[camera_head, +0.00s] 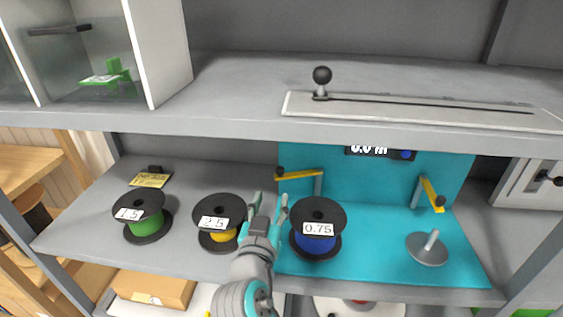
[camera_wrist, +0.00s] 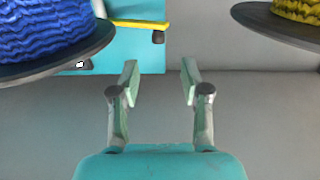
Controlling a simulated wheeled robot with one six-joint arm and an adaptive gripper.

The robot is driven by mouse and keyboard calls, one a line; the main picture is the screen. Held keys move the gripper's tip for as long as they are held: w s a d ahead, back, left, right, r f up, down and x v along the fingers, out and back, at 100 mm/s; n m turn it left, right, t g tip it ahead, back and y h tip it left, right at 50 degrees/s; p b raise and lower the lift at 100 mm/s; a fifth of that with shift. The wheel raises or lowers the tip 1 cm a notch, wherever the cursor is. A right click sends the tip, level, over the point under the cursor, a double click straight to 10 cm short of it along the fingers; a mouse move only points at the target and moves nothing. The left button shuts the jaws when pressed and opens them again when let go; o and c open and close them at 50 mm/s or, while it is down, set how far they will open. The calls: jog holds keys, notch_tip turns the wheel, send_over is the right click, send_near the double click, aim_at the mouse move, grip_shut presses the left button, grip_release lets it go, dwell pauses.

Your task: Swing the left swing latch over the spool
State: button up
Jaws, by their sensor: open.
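The left swing latch (camera_head: 302,174) is a yellow bar with a black knob at its left end, on a post behind the blue spool (camera_head: 318,241), labelled 0.75. The bar points left, and I cannot tell whether any of it overhangs the spool. The spool stands on the teal station; any spindle under it is hidden. My gripper (camera_head: 270,204) is open and empty, left of the blue spool and in front of the latch. In the wrist view, the latch (camera_wrist: 138,23) is beyond the open fingers (camera_wrist: 160,80), with the blue spool (camera_wrist: 45,35) at left.
A yellow spool (camera_head: 224,234) labelled 2.5 stands close left of my gripper, and a green spool (camera_head: 146,222) farther left. The right latch (camera_head: 432,193) stands by an empty spindle (camera_head: 428,249). An upper shelf (camera_head: 230,110) overhangs the back.

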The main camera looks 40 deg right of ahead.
aim_at(279, 172)
jog(key=x, duration=1.1)
jog(key=shift+w+d+r, duration=0.15)
jog(key=shift+d+r, duration=0.1)
jog(key=shift+d, duration=0.05)
grip_shut()
